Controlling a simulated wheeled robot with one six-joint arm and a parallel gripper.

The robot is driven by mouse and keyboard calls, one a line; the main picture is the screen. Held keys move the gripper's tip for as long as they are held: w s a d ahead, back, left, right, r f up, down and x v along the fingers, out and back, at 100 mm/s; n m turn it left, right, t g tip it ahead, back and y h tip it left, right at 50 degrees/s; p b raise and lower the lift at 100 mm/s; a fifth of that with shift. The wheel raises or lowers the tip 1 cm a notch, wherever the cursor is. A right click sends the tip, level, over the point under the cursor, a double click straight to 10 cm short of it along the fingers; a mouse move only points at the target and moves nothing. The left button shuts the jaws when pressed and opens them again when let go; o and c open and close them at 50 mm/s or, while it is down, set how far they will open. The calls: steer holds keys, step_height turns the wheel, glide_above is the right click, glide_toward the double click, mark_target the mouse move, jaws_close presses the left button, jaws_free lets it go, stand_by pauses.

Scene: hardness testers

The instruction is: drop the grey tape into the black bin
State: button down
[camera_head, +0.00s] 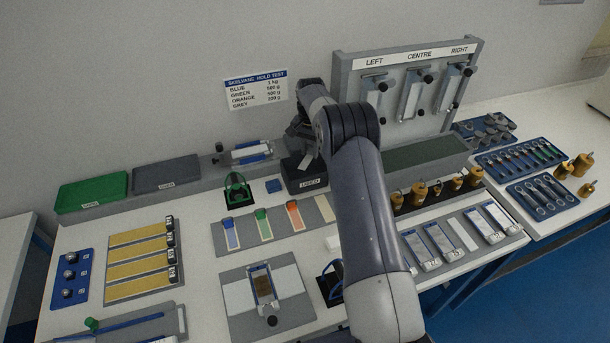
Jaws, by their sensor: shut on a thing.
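The black bin (292,183), with a "USED" label on its front, stands on the bench near the middle, left of my forearm. My gripper (303,148) is right over the bin's opening, pointing down, at the end of my arm. It is shut on a small pale grey strip, the grey tape (306,160), which shows just below the jaws at the bin mouth. I cannot tell whether the tape is below the rim. My arm hides the bin's right side, and the bin's inside is mostly hidden.
A mat with blue, green and orange strips (263,224) lies in front of the bin. A blue block (273,186) sits left of it. A test stand (410,90) labelled LEFT, CENTRE, RIGHT rises behind right. Brass weights (419,190) stand right of my arm.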

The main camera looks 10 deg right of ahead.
mark_target(310, 156)
steer(key=shift+f+b, duration=1.4)
steer(key=shift+f, duration=1.7)
steer(key=c, duration=1.1)
jaws_free()
steer(key=shift+r, duration=0.1)
steer(key=shift+r, duration=0.1)
step_height(310, 156, up, 11)
steer(key=shift+f+b, duration=0.2)
steer(key=shift+b, duration=0.65)
